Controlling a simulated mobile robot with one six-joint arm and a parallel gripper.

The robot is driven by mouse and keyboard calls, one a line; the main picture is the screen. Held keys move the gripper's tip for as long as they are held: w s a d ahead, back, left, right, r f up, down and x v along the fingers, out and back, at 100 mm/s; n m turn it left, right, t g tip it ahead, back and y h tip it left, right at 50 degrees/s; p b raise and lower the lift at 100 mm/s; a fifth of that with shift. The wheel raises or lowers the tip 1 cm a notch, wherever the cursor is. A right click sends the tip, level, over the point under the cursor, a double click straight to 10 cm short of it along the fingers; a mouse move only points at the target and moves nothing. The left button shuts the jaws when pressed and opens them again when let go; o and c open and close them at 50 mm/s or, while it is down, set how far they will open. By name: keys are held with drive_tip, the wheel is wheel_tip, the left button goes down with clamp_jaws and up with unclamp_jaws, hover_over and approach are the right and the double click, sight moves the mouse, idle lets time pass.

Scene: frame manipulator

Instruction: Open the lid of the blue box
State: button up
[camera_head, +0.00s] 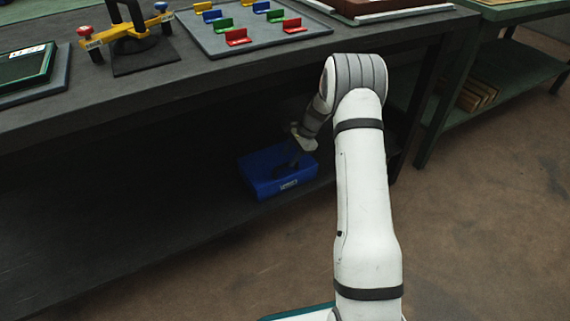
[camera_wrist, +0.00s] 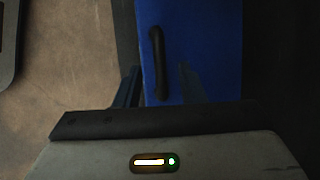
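The blue box (camera_head: 265,184) stands on the dark lower shelf under the workbench, with a small pale label on its front. In the wrist view its blue lid (camera_wrist: 205,45) shows flat, and a black bar handle (camera_wrist: 157,55) runs along it. My gripper (camera_wrist: 160,82) is over the lid with its two dark fingers spread apart. The lower end of the handle lies between the fingers in the picture; I cannot tell whether they touch it. In the head view my gripper (camera_head: 294,154) is dark against the box and hides part of its top.
A bench leg (camera_head: 432,110) stands to the right. The brown floor (camera_head: 480,220) at right is clear.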

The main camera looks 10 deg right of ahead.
sight(286, 165)
drive_tip(key=b+x, duration=0.1)
drive_tip(key=x, duration=0.2)
drive_tip(key=shift+a+f, duration=0.1)
drive_tip(key=shift+f, duration=0.15)
drive_tip(key=shift+c, duration=0.3)
clamp_jaws()
